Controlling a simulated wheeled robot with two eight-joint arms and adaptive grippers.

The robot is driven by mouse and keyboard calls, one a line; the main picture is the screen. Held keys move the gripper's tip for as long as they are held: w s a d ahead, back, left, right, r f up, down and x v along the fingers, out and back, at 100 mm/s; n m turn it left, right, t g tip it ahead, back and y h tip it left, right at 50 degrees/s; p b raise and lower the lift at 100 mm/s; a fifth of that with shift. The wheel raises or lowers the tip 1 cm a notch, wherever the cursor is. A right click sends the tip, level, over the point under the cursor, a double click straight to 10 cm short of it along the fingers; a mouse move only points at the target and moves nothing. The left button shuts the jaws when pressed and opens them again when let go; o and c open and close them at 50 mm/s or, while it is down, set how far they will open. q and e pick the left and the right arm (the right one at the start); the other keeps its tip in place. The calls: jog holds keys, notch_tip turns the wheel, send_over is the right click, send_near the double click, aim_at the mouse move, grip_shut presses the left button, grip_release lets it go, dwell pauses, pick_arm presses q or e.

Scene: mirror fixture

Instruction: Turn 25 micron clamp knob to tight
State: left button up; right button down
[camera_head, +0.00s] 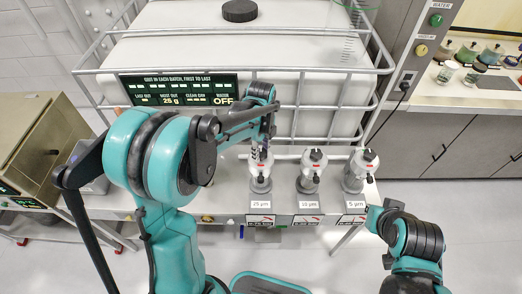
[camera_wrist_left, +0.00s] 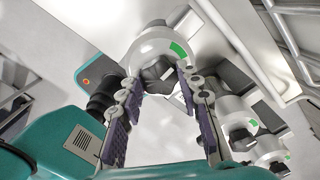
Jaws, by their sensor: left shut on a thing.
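The 25 micron unit (camera_head: 261,184) is a white and grey housing on the bench, leftmost of three, behind its "25 µm" label. My left gripper (camera_head: 263,148) reaches down onto its top and hides the clamp knob in the head view. In the left wrist view the dark clamp knob (camera_wrist_left: 158,72) sits in front of the white round housing (camera_wrist_left: 165,42) with a green mark. The left gripper (camera_wrist_left: 162,84) is shut on this knob, one finger on each side. My right gripper (camera_head: 376,214) is at the lower right, away from the units; its jaws are unclear.
The 10 micron unit (camera_head: 310,180) and the 5 micron unit (camera_head: 357,176) stand close to the right. A caged white tank (camera_head: 200,40) and a dark display board (camera_head: 180,89) are behind. Floor shows in front of the bench.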

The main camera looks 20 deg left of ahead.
aim_at(261, 152)
dwell(0.3)
pick_arm(q)
jog(key=o, duration=1.2)
jog(key=shift+c, duration=0.2)
notch_tip(261, 152, up, 12)
jog(key=s+f+n+t+b, duration=0.2)
jog(key=s+f+n+t, duration=0.1)
jog(key=s+n, duration=0.5)
jog(key=s+a+f+n+t+b, duration=0.1)
jog(key=s+f+n+t+b, duration=0.2)
jog(key=s+n, duration=0.5)
jog(key=f+n+t, duration=0.1)
jog(key=n, duration=0.5)
jog(key=shift+s+a+f, duration=0.15)
jog(key=shift+s, duration=0.2)
